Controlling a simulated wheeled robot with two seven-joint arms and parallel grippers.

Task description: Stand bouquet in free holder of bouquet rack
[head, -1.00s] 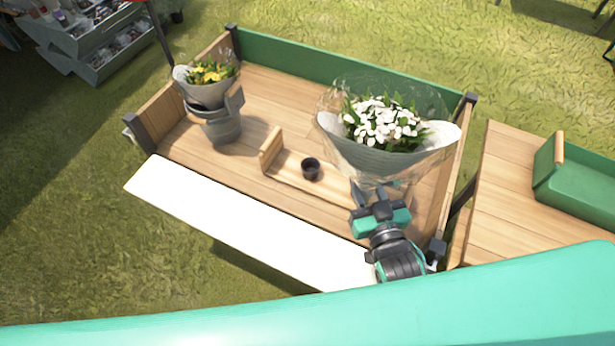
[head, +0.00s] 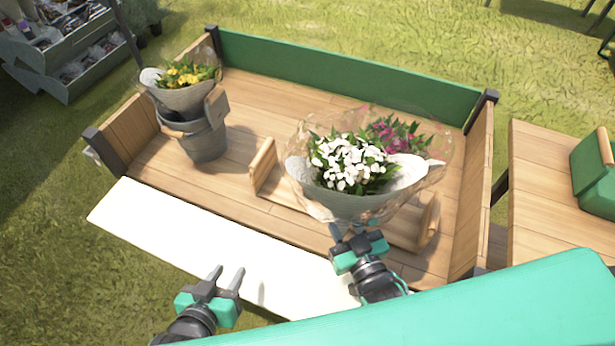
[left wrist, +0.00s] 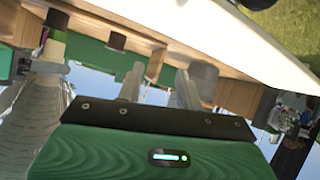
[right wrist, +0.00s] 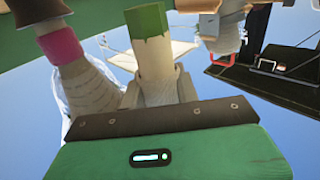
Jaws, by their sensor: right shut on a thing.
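The white-flowered bouquet (head: 350,165) in clear and pale wrap is held upright over the wooden bouquet rack (head: 262,166). My right gripper (head: 352,232) is shut on its stem, which shows between the fingers in the right wrist view (right wrist: 153,60). A pink-flowered bouquet (head: 400,136) stands just behind it, partly covered, at the rack's right part. The rack's holders are hidden behind the white bouquet in the head view; a dark cup (left wrist: 117,40) shows in the left wrist view. My left gripper (head: 226,276) is open and empty over the white board.
A yellow-flowered bouquet (head: 187,88) stands in a grey bucket (head: 204,140) at the cart's left end. The cart has a green back wall (head: 340,72). A white board (head: 190,240) runs along its front. A side table (head: 540,180) with a green tray stands right.

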